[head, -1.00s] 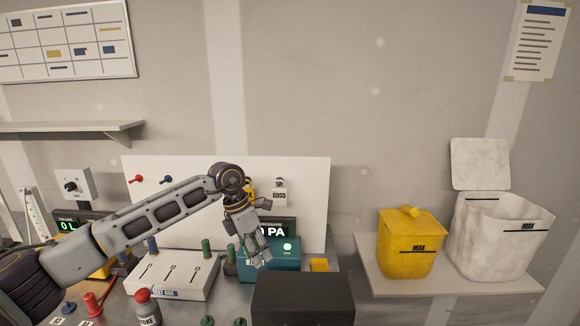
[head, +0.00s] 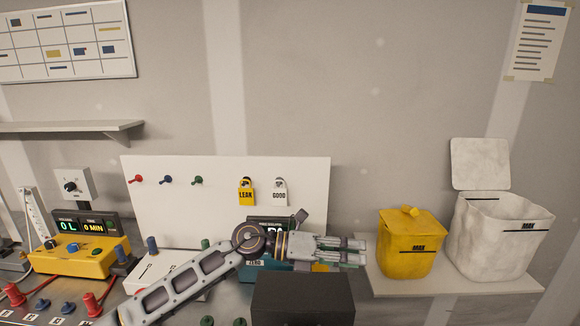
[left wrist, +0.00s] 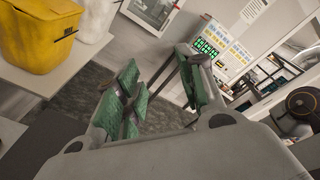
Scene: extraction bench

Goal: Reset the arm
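My left arm reaches in from the lower left in the head view, low over the bench. My left gripper (head: 345,252) points right, above the black box and beside the shelf with the bins. In the left wrist view my left gripper (left wrist: 163,88) has its green-padded fingers spread apart with nothing between them. The arm partly hides the teal pressure unit (head: 258,262) and the white box (head: 150,268). My right gripper is in neither view.
A black box (head: 302,300) stands below the gripper. A yellow bin (head: 410,258) and a white bin (head: 490,250) sit on the right shelf. A white panel (head: 220,210) holds LEAK (head: 246,194) and GOOD (head: 280,194) tags. A yellow meter (head: 78,258) stands left.

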